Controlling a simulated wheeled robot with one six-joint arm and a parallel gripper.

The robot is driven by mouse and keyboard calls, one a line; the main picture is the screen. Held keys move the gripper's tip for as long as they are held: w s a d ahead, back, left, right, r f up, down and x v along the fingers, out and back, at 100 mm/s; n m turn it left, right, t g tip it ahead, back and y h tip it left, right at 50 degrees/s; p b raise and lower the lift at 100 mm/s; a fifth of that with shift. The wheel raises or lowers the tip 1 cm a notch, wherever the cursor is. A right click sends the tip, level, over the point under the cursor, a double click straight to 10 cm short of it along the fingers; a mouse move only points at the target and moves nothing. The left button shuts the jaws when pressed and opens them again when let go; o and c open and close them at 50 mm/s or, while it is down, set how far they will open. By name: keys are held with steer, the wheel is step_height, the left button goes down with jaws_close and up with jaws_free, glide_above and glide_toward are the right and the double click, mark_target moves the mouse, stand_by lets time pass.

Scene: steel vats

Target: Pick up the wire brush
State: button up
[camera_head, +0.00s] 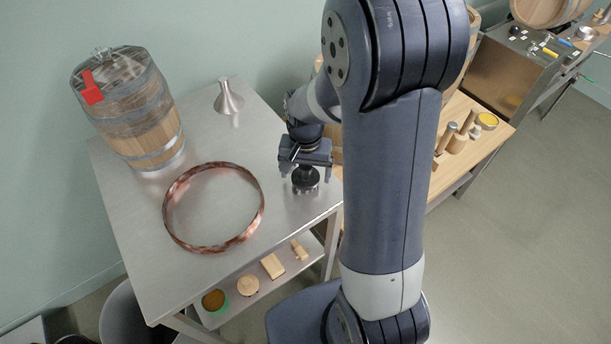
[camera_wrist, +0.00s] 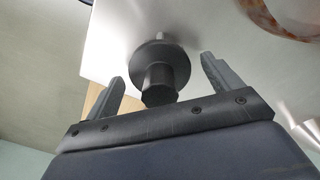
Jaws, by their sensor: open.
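A dark round piece with a black knob and a wider flange, which looks like the wire brush (camera_head: 306,183), stands on the steel table (camera_head: 215,130) near its right edge. Its bristles are not clear to me. In the wrist view the black piece (camera_wrist: 160,68) lies between my fingers, its knob towards my gripper. My gripper (camera_head: 305,171) is above it, open, with one finger to each side. In the wrist view gaps show between the piece and both fingers of my gripper (camera_wrist: 163,72).
A copper hoop (camera_head: 168,205) lies left of the piece. A wooden barrel (camera_head: 150,135) and a steel funnel (camera_head: 229,100) stand farther back. Small wooden items sit on the lower shelf (camera_head: 235,308). A wooden bench (camera_head: 485,143) with tools adjoins on the right.

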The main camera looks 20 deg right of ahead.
steer(key=shift+c, duration=0.6)
steer(key=c, duration=1)
step_height(320, 180, up, 10)
steer(key=shift+r+b, duration=0.1)
steer(key=shift+b, duration=0.35)
